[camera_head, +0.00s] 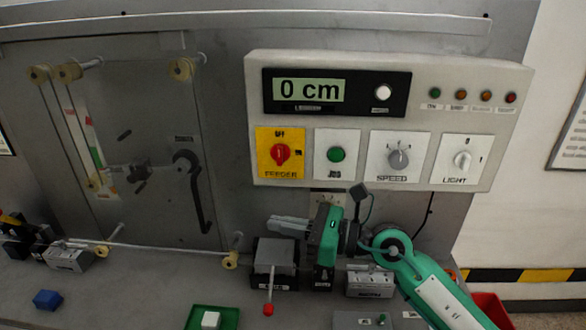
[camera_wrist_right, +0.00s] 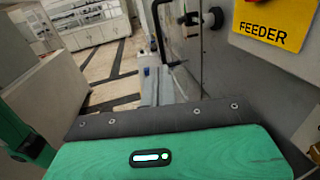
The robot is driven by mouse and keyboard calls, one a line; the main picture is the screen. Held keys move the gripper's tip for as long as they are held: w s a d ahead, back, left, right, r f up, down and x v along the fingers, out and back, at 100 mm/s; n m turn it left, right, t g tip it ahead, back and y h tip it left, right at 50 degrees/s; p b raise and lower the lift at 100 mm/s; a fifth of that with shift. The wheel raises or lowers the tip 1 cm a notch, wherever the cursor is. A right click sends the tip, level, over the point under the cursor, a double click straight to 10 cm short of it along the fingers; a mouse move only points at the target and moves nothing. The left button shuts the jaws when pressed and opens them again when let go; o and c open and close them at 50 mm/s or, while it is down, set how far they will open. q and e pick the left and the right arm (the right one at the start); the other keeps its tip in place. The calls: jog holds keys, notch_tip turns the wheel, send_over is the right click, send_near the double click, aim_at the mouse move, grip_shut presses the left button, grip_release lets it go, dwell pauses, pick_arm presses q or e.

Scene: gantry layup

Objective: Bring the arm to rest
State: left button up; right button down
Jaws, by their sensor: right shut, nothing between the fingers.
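My right arm (camera_head: 432,290) is green and comes in from the lower right in the head view. Its gripper (camera_head: 272,222) is shut and empty, with the fingers pointing left. It is in front of the machine face, below the control panel (camera_head: 255,100) and above a grey block with a red-tipped lever (camera_head: 268,308). In the right wrist view the gripper's green housing (camera_wrist_right: 90,160) fills the bottom, and the fingertips are hard to make out. My left gripper is not in view.
The yellow feeder switch plate (camera_head: 264,170) also shows in the right wrist view (camera_wrist_right: 270,22). A green tray (camera_head: 230,322) with a white block (camera_head: 211,320) and a blue block (camera_head: 47,299) are on the bench. A red bin (camera_head: 492,308) stands at the lower right. The bench's left middle is fairly clear.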

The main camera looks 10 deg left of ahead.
jog(key=w+d+r+m+t+h, duration=0.1)
jog(key=d+m+t+h, duration=0.1)
jog(key=d+m+t, duration=0.65)
jog(key=d+r+m+t+h, duration=0.25)
jog(key=m+t, duration=0.65)
jog(key=m, duration=0.6)
jog(key=s+d+f+m+g+h, duration=0.2)
jog(key=d+f+m+h, duration=0.55)
jog(key=f+m, duration=0.25)
jog(key=s+d+f+m+g+h, duration=0.2)
jog(key=d+f+m+g+h, duration=0.1)
jog(key=d+f+m+h, duration=0.55)
jog(key=s+d+f+m+g+y, duration=0.1)
jog(key=s+f+m+g, duration=0.3)
jog(key=s+f+g, duration=0.5)
jog(key=s+d+f+m+g+y, duration=0.3)
jog(key=s+f, duration=0.5)
jog(key=s, duration=0.6)
notch_tip(320, 180, down, 31)
jog(key=a+g+h, duration=0.1)
jog(key=s+d+f+g, duration=0.1)
jog(key=s+d+f, duration=0.2)
jog(key=s+f, duration=1.6)
jog(key=shift+f+m, duration=0.3)
